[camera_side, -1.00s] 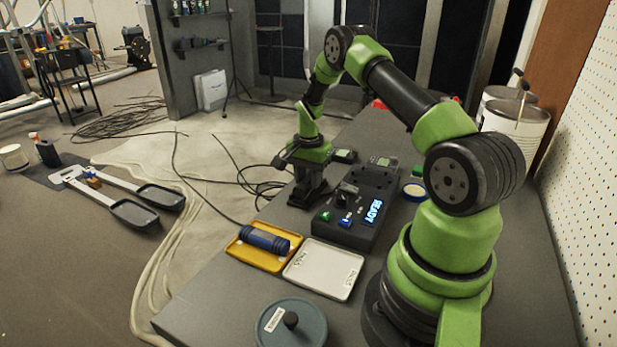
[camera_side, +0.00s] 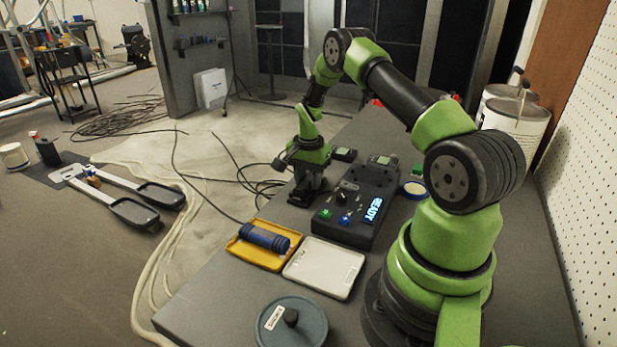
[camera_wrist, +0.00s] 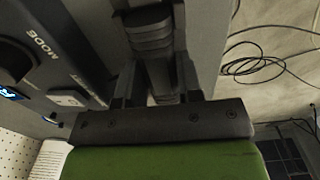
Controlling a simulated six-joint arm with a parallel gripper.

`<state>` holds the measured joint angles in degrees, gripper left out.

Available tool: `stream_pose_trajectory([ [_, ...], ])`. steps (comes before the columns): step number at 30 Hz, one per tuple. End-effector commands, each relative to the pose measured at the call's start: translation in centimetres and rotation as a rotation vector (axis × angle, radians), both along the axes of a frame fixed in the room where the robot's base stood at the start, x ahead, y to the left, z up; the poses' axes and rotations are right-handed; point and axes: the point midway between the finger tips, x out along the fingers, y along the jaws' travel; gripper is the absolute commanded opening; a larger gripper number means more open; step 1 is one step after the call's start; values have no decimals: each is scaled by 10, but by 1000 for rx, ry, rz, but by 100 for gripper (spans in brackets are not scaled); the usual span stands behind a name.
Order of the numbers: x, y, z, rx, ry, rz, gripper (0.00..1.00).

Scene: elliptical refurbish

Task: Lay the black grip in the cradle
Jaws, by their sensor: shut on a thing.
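My gripper (camera_side: 308,190) points down at the left side of the dark console. In the wrist view my gripper (camera_wrist: 155,95) is shut on a dark, ribbed piece, which looks like the black grip (camera_wrist: 148,30). In the side view the grip is hard to tell from the dark fingers, and its lower end and any contact below it are unclear. I cannot clearly pick out the cradle in either view; it may be hidden by my gripper.
The console (camera_side: 335,226) has a knob, buttons and a lit READY display, close on my gripper's right. A yellow tray (camera_side: 280,265) holds a blue grip (camera_side: 264,237). An empty white tray (camera_side: 324,268) and a round lidded pot (camera_side: 290,330) lie nearer the camera.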

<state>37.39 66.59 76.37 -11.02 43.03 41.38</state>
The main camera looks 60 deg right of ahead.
Motion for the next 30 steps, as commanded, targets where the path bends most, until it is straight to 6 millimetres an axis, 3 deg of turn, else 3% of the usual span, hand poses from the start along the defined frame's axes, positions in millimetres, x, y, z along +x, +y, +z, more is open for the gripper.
stream_pose_trajectory([
  [8, 0, 0, -2, 0, -1, 0, 9],
  [9, 0, 0, -2, 0, -1, 0, 36],
  [13, 0, 0, -1, 0, 0, 0, 63],
  [23, 0, 0, 3, 0, -1, 0, 63],
  [30, 1, -1, 44, -4, -5, -1, 63],
])
